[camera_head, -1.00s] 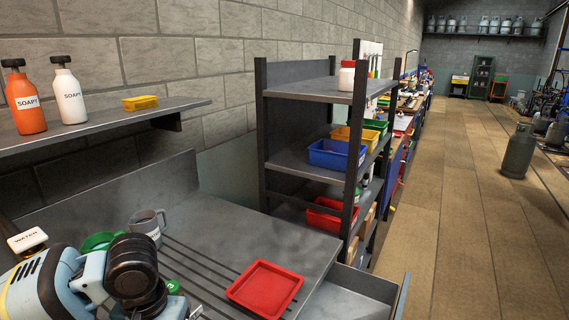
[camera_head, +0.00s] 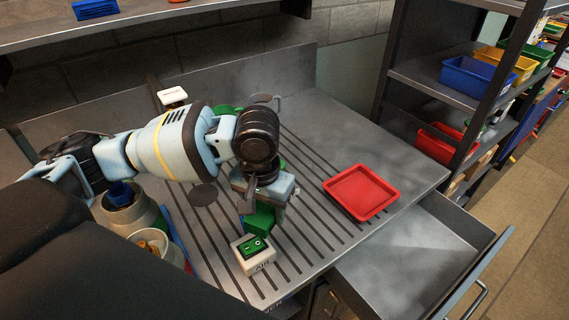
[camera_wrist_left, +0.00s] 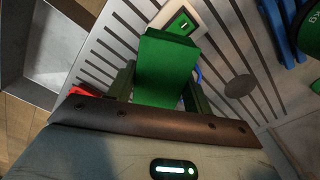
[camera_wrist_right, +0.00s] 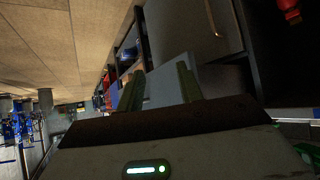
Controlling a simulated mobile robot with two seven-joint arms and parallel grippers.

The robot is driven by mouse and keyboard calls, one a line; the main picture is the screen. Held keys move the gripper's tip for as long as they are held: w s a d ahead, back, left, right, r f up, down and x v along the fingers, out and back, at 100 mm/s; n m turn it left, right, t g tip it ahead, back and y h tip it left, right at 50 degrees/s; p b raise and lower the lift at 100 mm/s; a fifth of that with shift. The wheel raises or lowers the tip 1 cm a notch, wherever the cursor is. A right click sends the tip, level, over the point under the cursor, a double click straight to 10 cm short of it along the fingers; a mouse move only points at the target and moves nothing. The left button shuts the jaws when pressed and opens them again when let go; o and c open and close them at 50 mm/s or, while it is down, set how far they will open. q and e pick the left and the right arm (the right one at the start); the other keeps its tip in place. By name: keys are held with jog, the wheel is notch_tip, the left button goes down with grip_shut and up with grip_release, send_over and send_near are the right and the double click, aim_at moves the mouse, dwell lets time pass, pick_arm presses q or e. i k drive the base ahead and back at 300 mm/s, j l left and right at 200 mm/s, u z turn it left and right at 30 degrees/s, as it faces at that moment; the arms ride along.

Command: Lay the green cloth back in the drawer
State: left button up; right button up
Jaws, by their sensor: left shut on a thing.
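The green cloth (camera_head: 262,218) is a thick folded block above the slotted counter. My left gripper (camera_head: 264,200) is shut on it; in the left wrist view the cloth (camera_wrist_left: 167,70) stands between the two fingers (camera_wrist_left: 160,90). The drawer (camera_head: 410,250) stands pulled open at the lower right, and its visible floor looks empty. Part of the drawer (camera_wrist_left: 48,60) also shows at the left of the left wrist view. My right gripper (camera_wrist_right: 162,88) shows only in its own wrist view, fingers apart, with a grey panel behind them and nothing seen held.
A red tray (camera_head: 362,192) lies on the counter between the cloth and the drawer. A white box with a green switch (camera_head: 254,252) sits just in front of the cloth. Pale containers (camera_head: 130,212) stand left under my arm. A shelf rack (camera_head: 430,90) rises behind the drawer.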

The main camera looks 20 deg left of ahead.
aim_at(411, 268)
jog(key=k+l+u, duration=0.25)
jog(key=u, duration=0.25)
jog(key=k+l+u, duration=0.2)
jog(key=u, duration=0.3)
jog(key=l, duration=0.5)
jog(key=i+l, duration=0.15)
jog(key=l, duration=0.3)
jog(key=l+z, duration=0.1)
jog(key=l, duration=0.4)
jog(key=i+l, duration=0.15)
jog(key=l, duration=0.75)
jog(key=i+z, duration=0.05)
